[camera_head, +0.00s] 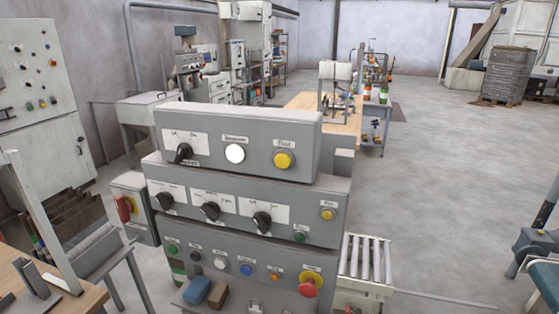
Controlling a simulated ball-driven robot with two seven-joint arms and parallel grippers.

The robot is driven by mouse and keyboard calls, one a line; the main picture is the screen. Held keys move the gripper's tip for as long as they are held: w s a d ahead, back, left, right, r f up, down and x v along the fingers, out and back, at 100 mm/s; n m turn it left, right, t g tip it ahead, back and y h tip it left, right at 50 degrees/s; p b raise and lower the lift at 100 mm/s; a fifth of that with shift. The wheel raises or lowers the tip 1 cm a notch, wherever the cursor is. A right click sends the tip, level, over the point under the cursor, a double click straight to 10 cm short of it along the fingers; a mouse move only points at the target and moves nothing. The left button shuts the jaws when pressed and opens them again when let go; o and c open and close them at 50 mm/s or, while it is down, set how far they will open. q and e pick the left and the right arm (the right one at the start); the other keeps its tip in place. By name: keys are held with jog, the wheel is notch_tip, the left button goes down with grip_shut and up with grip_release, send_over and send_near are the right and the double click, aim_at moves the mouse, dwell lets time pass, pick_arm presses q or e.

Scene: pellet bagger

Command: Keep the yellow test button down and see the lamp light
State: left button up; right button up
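A grey stepped control panel (240,118) stands in front of me. On its top tier are a black selector knob (183,153), a bright white round lamp or button (235,153), and a yellow round piece (284,160). A smaller yellow round piece (327,214) sits at the right of the middle tier. The labels are too small to read surely, so I cannot tell which yellow piece is the test button. Nothing touches either one. I cannot tell whether the white piece is lit or just white. Neither of my grippers is in view.
The middle tier carries several black knobs (211,211). The lower tier has small coloured buttons and a red mushroom button (310,286). A red rotary switch box (130,208) stands left. A roller conveyor (366,262) lies right. Floor farther right is open.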

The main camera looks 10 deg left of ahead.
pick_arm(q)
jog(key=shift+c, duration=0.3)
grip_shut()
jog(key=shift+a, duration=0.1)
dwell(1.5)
